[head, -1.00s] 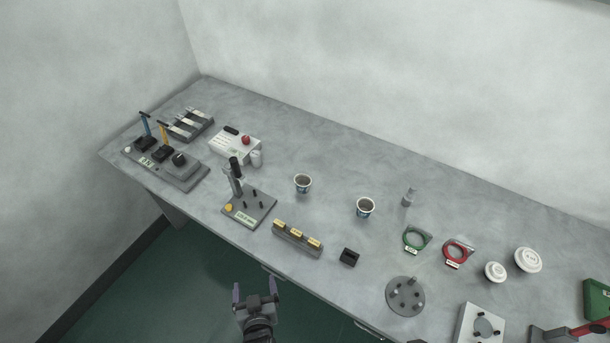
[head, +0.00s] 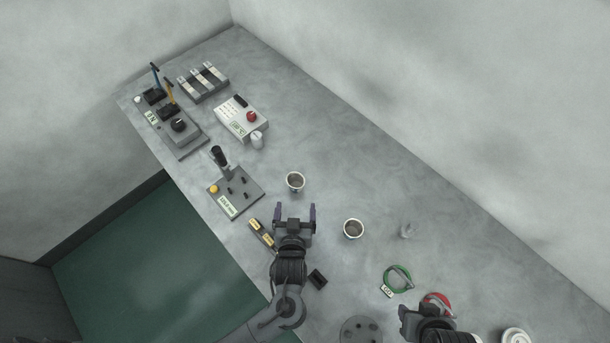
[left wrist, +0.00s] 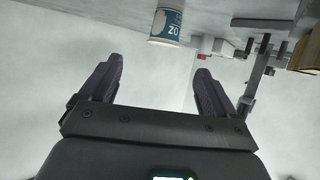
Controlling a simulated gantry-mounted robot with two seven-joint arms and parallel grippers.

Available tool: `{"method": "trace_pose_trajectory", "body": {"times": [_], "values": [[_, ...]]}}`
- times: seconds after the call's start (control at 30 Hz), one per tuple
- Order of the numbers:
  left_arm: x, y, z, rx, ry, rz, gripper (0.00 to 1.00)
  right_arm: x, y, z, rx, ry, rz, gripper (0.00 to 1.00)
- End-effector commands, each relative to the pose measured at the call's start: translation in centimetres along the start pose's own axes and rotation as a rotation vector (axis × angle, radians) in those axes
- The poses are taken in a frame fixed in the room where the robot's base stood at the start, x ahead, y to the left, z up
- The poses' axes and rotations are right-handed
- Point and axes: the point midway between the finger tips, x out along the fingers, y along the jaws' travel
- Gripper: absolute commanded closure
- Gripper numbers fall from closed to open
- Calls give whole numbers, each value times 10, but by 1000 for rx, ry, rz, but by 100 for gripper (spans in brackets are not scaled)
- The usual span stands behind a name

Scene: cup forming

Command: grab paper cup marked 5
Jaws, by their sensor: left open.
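Two white paper cups with dark insides stand upright on the grey table: a farther cup (head: 295,181) and a nearer cup (head: 353,228) to its right. No number 5 is readable on either in the head view. My left gripper (head: 295,209) is open and empty, just short of the farther cup and apart from it. In the left wrist view a cup (left wrist: 166,25) with a blue printed band appears beyond the open fingers (left wrist: 159,66); its marking is only partly legible. My right gripper (head: 425,311) is at the lower right, its jaws unclear.
A lever press plate (head: 235,193) stands left of the farther cup. A yellow-labelled block (head: 262,235) and a small black block (head: 317,279) lie beside my left arm. A green ring (head: 398,279) and a red ring (head: 438,300) are to the right.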

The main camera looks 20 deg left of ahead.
Motion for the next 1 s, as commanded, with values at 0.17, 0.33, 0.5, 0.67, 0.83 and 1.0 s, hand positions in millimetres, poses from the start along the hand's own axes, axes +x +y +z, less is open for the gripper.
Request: {"method": "trace_pose_trajectory", "body": {"times": [0.17, 0.33, 0.5, 0.67, 0.83, 1.0], "values": [[26, -1, 0, 3, 3, -3, 10, 5, -2, 7, 1, -14, -5, 57], [50, -1, 0, 3, 1, -1, 10, 7, -3, 8, 2, -14, -7, 57], [61, -1, 0, 1, 1, -1, 10, 8, -3, 7, 2, -10, -6, 57], [70, -2, -2, 2, 2, -1, 10, 8, -2, 6, 2, -8, -5, 57], [91, -6, -6, 3, 2, -2, 10, 9, -1, 6, -2, -8, -2, 57], [109, -6, -5, 2, 1, -1, 10, 12, 0, 7, -6, -7, 2, 57]]}}
